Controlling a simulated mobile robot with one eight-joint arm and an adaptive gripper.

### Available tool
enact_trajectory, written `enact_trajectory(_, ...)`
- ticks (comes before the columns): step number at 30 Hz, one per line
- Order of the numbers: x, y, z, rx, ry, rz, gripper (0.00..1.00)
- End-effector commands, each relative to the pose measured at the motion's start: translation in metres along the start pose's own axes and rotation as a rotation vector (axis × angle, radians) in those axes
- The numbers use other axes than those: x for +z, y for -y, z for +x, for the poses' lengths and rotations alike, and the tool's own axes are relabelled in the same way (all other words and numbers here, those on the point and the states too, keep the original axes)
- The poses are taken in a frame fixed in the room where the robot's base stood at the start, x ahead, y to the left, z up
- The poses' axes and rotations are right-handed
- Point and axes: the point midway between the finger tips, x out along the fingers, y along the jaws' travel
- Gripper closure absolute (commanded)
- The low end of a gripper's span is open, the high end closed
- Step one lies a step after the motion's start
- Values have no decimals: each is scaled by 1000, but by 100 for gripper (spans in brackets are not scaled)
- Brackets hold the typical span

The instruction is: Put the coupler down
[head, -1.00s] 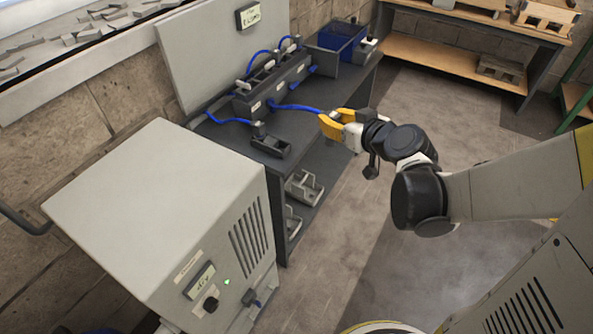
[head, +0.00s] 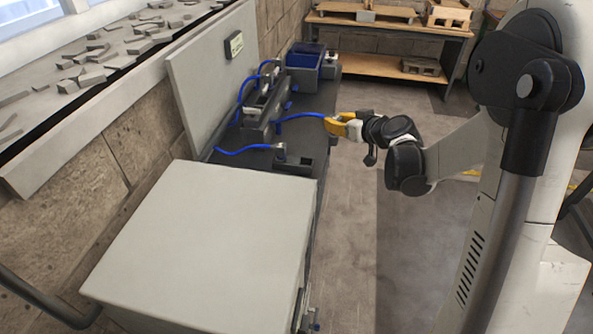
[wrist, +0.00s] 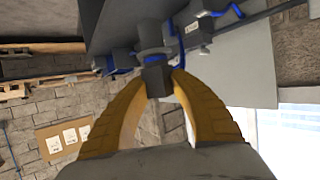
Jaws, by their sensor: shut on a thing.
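My gripper (head: 334,125) has yellow fingers and is out over the right edge of the dark bench (head: 231,150). A blue hose runs to its fingertips from the dark rack on the bench. In the wrist view my gripper (wrist: 161,88) is shut on a grey coupler (wrist: 154,72), held between the two yellow fingertips. The coupler is clear of the bench top. In the head view the fingers mostly hide it.
On the bench are a rack (head: 262,125) with several hose ends, a small dark holder (head: 296,166) with another blue-hosed connector, and a blue bin (head: 305,55). A grey cabinet (head: 200,245) stands in front. Floor right of the bench is clear.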

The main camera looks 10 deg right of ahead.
Motion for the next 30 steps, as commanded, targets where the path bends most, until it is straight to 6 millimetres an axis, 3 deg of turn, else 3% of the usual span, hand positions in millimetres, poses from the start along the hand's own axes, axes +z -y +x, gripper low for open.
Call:
enact_trajectory(3, 8, -33, 30, -1, -3, 0, 100)
enact_trajectory(6, 13, -51, 47, -3, -5, -2, 100)
enact_trajectory(11, 19, -61, 61, -6, -8, -3, 100)
enact_trajectory(14, 28, -48, 70, -10, -7, -6, 100)
enact_trajectory(24, 65, 29, 106, -9, -8, -5, 100)
enact_trajectory(30, 71, 47, 114, -7, -8, -4, 100)
